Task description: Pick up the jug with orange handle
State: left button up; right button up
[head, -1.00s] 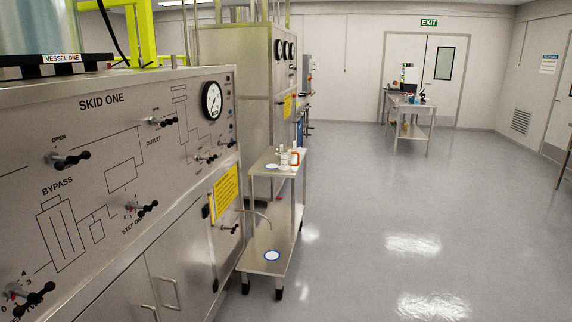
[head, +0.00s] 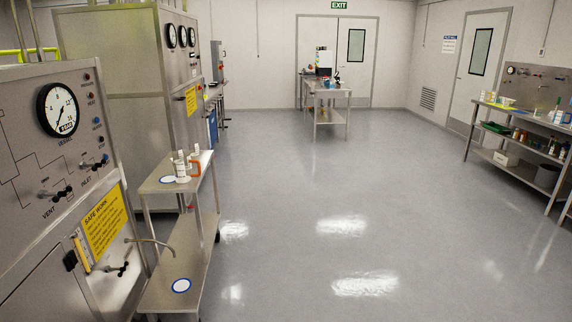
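A small jug with an orange handle (head: 195,168) stands on the top shelf of a steel trolley (head: 173,186), left of centre in the head view. The orange handle faces right. The jug's body is pale and partly merges with white bottles (head: 180,164) beside it, so its outline is hard to make out. Neither of my grippers shows in the head view.
The skid panel (head: 60,150) with gauge and valves stands at the left, close to the trolley. A spout (head: 150,243) reaches over the trolley's lower shelf. A bench (head: 520,130) stands at the right, a table (head: 327,95) at the back. The middle floor is clear.

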aim_at(181, 163)
jog(key=i+l, duration=0.1)
jog(key=i, duration=1.6)
